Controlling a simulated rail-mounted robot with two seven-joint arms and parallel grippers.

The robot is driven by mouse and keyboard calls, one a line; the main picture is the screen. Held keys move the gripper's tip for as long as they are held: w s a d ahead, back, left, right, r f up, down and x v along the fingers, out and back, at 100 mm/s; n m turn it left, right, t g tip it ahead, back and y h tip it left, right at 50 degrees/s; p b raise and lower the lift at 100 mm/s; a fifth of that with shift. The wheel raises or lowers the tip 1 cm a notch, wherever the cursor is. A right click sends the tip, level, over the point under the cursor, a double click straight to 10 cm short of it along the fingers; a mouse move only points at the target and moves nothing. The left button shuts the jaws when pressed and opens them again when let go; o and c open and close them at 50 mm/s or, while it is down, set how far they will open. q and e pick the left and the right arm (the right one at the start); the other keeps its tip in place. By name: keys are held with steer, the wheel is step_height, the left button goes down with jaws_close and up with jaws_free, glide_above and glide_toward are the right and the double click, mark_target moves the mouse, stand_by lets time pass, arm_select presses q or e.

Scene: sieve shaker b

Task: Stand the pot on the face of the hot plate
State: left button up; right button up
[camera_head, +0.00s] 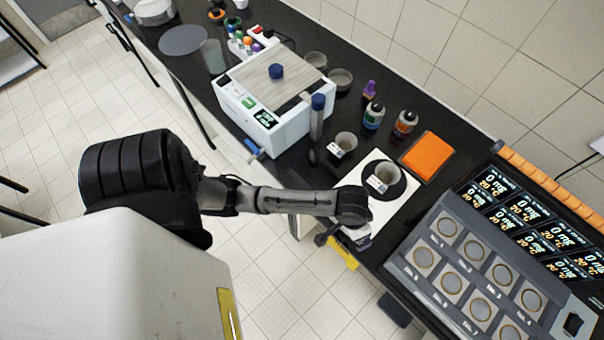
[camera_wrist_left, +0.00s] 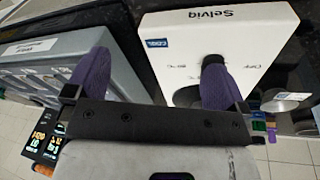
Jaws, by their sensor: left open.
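The hot plate (camera_head: 402,207) is a white unit with a round black face, on the bench in the head view. A small grey pot (camera_head: 385,181) with a white label appears upright on that face. A similar grey cup (camera_head: 346,141) stands on the bench to its upper left. My left gripper (camera_wrist_left: 155,66) is open and empty; its purple fingers are spread over the hot plate's white front panel (camera_wrist_left: 250,40), one finger close to a dark knob. In the head view its wrist covers the plate's front edge, hiding the fingers. My right gripper is not in view.
A grey multi-station unit (camera_head: 437,265) with lit displays stands close right of the hot plate. An orange pad (camera_head: 430,155), bottles (camera_head: 374,115) and a white shaker box (camera_head: 262,110) lie beyond and to the left. The bench's front edge runs below my wrist.

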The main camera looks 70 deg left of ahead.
arm_select(q)
steer(key=s+a+r+m, duration=0.1)
steer(key=s+r, duration=0.1)
steer(key=s, duration=0.5)
steer(key=s+a+r+m+t+y, duration=0.1)
steer(key=s+r, duration=0.1)
steer(key=s, duration=0.5)
steer(key=shift+s+m+t, duration=0.3)
steer(key=shift+s+m, duration=0.05)
steer(key=shift+m, duration=0.05)
steer(key=shift+r, duration=0.1)
stand_by(0.3)
